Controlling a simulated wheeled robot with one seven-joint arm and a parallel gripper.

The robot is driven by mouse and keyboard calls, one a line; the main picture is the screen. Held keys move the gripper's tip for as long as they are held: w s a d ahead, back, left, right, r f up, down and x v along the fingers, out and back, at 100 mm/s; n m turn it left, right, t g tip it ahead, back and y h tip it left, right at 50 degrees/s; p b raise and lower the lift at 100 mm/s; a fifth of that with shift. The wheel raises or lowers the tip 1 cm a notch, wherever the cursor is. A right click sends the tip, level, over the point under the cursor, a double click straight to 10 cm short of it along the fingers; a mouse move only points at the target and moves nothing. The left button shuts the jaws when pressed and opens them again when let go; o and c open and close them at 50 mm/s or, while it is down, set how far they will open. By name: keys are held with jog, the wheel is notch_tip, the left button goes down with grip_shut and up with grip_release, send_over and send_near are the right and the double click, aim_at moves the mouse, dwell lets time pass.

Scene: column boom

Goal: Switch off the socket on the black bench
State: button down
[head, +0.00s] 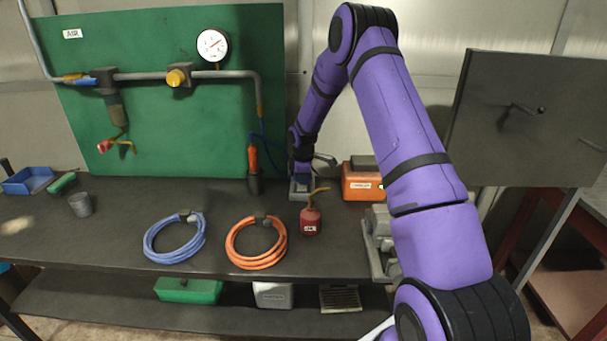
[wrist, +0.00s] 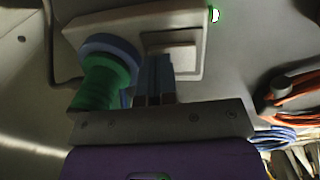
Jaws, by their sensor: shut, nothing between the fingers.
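The socket (wrist: 195,25) is a pale box with a switch plate (wrist: 172,55) on its face in the wrist view. A green plug (wrist: 105,80) with a blue collar sits in it, left of the switch plate. A small bright green-white light (wrist: 214,15) shows at the box's edge. My gripper (wrist: 157,58) is shut and empty, its fingertips in front of the switch plate's left part. I cannot tell whether they touch it. In the head view the socket shows as a small grey box (head: 301,190) on the black bench (head: 120,228), below my wrist, which hides part of it.
A red oil can (head: 311,221) stands close in front of the socket. An orange box (head: 362,181) is right of it. Orange hose (head: 257,245) and blue hose (head: 174,239) coils lie at the front left. A grey vise-like block (head: 379,240) sits beneath my arm.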

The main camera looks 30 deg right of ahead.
aim_at(303, 190)
jog(key=shift+f, duration=0.1)
jog(key=shift+f, duration=0.2)
jog(key=shift+s+a, duration=0.1)
jog(key=shift+s, duration=0.05)
dwell(0.4)
jog(key=shift+s+a+r, duration=0.25)
jog(key=shift+s+a, duration=0.1)
jog(key=shift+s, duration=0.15)
jog(key=shift+r, duration=0.1)
jog(key=shift+r, duration=0.3)
notch_tip(303, 190, up, 13)
jog(key=s, duration=0.1)
jog(key=shift+s+a, duration=0.2)
jog(key=shift+a, duration=0.25)
